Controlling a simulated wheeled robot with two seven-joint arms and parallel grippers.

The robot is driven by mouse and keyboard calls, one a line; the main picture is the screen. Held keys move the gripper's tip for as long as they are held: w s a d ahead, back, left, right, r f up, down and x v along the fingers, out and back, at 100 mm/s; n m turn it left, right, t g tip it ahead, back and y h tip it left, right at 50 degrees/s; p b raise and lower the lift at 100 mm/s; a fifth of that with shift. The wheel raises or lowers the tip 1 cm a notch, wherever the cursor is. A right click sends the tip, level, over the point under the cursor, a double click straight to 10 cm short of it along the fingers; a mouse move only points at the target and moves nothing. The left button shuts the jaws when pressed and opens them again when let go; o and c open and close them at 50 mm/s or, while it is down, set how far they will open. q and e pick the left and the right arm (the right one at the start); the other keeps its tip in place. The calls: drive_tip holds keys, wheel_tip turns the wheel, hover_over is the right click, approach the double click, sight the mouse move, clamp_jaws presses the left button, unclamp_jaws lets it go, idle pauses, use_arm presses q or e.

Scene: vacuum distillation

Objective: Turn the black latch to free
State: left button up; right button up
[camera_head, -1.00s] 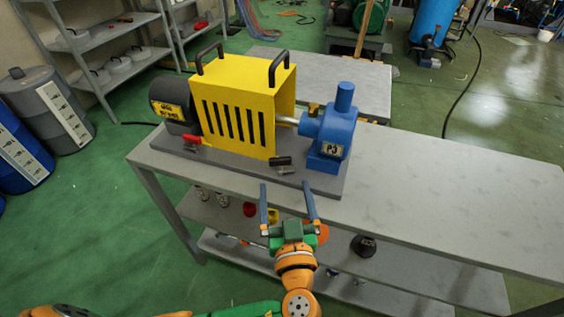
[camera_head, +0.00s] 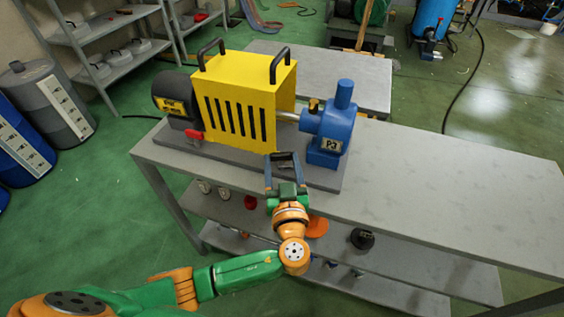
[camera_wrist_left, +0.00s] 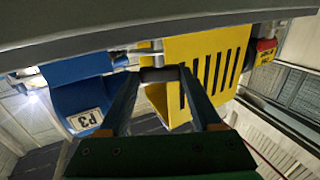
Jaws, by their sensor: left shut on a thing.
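The black latch (camera_wrist_left: 160,74) sits at the lower front corner of the yellow slotted guard (camera_head: 234,112); in the head view my fingers largely cover it. My left gripper (camera_head: 283,160) reaches up from the front edge of the bench and is shut on the latch. In the wrist view the two fingers (camera_wrist_left: 158,80) close on the latch's ends, in front of the yellow guard (camera_wrist_left: 206,68). A red latch (camera_head: 194,137) is at the guard's left front corner. My right gripper is not in view.
The blue pump marked P3 (camera_head: 328,130) stands close to the right of my gripper. A black motor (camera_head: 173,95) is left of the guard. All sit on a grey base plate (camera_head: 322,180). The bench top (camera_head: 440,190) is clear to the right.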

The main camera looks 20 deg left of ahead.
use_arm(q)
drive_tip(key=shift+f+b, duration=0.25)
drive_tip(key=shift+b, duration=0.05)
drive_tip(key=h+b, duration=0.1)
drive_tip(key=b, duration=0.1)
drive_tip(key=f+m+b, duration=0.1)
drive_tip(key=b, duration=0.1)
drive_tip(key=shift+s+a+f+h, duration=0.15)
drive_tip(key=shift+a+h, duration=0.1)
drive_tip(key=shift+h, duration=0.15)
drive_tip(key=shift+a+r+m+t+h, duration=0.15)
drive_tip(key=shift+r+m+t+h, duration=0.45)
drive_tip(key=shift+h, duration=0.3)
drive_tip(key=shift+a+r+m+h, duration=0.1)
drive_tip(key=shift+r+m+h, duration=0.05)
drive_tip(key=shift+m+h, duration=0.8)
drive_tip(key=shift+a+r+m+h, duration=0.15)
drive_tip(key=shift+m+h, duration=0.4)
drive_tip(key=shift+h, duration=0.7)
drive_tip(key=shift+d, duration=0.1)
drive_tip(key=o, duration=1.4)
drive_tip(key=s+b, duration=0.1)
drive_tip(key=s, duration=0.6)
drive_tip(key=shift+a, duration=0.2)
